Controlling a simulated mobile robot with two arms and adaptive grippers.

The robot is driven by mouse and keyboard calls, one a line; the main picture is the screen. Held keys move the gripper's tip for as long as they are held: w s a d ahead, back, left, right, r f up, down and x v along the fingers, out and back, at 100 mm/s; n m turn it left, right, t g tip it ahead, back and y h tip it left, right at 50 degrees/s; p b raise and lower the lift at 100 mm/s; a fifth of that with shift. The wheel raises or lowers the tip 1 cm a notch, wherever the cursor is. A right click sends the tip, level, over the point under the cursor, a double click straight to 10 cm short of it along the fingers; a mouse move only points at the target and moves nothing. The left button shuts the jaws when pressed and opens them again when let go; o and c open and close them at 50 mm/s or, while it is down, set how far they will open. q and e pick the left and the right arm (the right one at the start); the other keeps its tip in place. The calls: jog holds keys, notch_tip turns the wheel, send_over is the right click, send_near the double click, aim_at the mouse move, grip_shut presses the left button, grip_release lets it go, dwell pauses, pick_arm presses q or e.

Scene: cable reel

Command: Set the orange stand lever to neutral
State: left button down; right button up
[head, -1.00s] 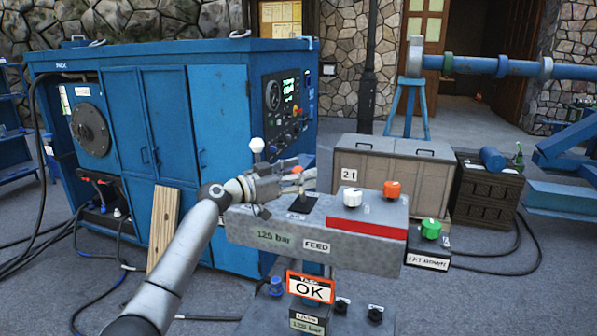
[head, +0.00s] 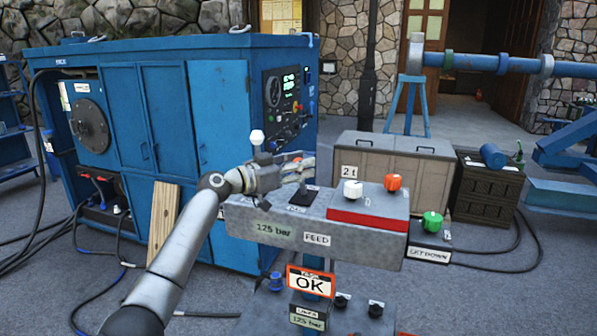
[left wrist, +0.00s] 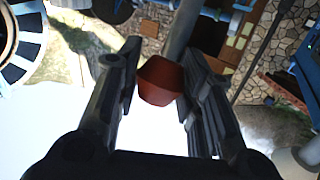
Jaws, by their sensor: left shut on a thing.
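The grey control stand (head: 285,233) carries a lever panel marked FEED. My left gripper (head: 305,165) is at the lever in the panel's left part, above its dark slotted plate (head: 300,199). The lever's orange knob (head: 296,158) shows only partly, behind the fingers. In the left wrist view the red-orange knob (left wrist: 160,80) sits between my two dark fingers, which are shut on it. The lever's shaft and exact tilt are mostly hidden by the gripper. My right gripper is not in view.
A white-knobbed lever (head: 257,137) stands close behind my left wrist. A blue cabinet (head: 220,120) stands behind left, a crate (head: 390,165) behind right.

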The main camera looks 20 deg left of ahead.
pick_arm(q)
jog(key=shift+w+r+n+g+y+p, duration=0.3)
jog(key=shift+w+r+n+g+p, duration=0.1)
jog(key=shift+w+r+p, duration=0.6)
jog(key=shift+w+f+n+g+b, duration=0.3)
jog(key=shift+w+f+g+b, duration=0.15)
jog(key=shift+w, duration=0.3)
jog(key=shift+w+b, duration=0.15)
jog(key=shift+b, duration=0.25)
jog(key=shift+w+r, duration=0.1)
jog(key=shift+w, duration=0.25)
jog(key=c, duration=0.9)
grip_release()
jog(key=shift+s, duration=0.1)
jog(key=shift+c, duration=0.2)
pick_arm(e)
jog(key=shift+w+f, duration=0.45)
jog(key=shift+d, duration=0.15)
pick_arm(q)
jog(key=v, duration=1.2)
